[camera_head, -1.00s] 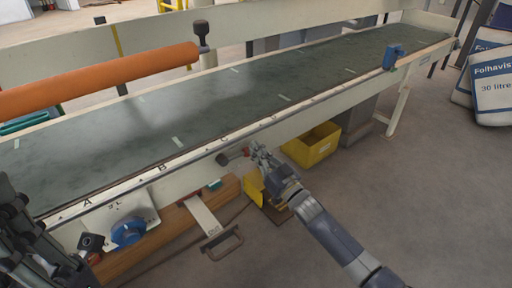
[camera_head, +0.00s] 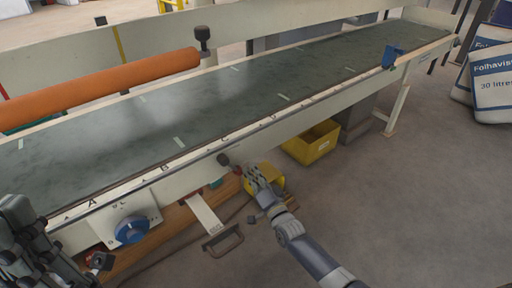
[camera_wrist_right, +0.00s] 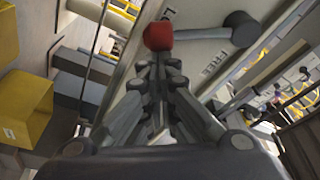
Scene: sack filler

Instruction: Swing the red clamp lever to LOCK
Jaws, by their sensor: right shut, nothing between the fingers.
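The red clamp lever's red knob (camera_head: 238,171) sits on the front side of the long bench, with its dark hub (camera_head: 223,159) at upper left. In the right wrist view the red knob (camera_wrist_right: 158,36) is just beyond my fingertips, and a grey arm runs right to the dark hub (camera_wrist_right: 240,28). The lever arm lies between a partly hidden "LO" label (camera_wrist_right: 168,14) and the word "FREE" (camera_wrist_right: 208,67). My right gripper (camera_head: 254,175) is shut and empty, close to the knob; contact is unclear. My left gripper (camera_head: 15,208) is at the lower left, its jaws unclear.
A blue dial (camera_head: 130,230) is on the bench front at left. A metal handle (camera_head: 222,240) sticks out low, left of my right arm. Yellow bins (camera_head: 312,143) stand below the bench. An orange roller (camera_head: 110,85) lies above it.

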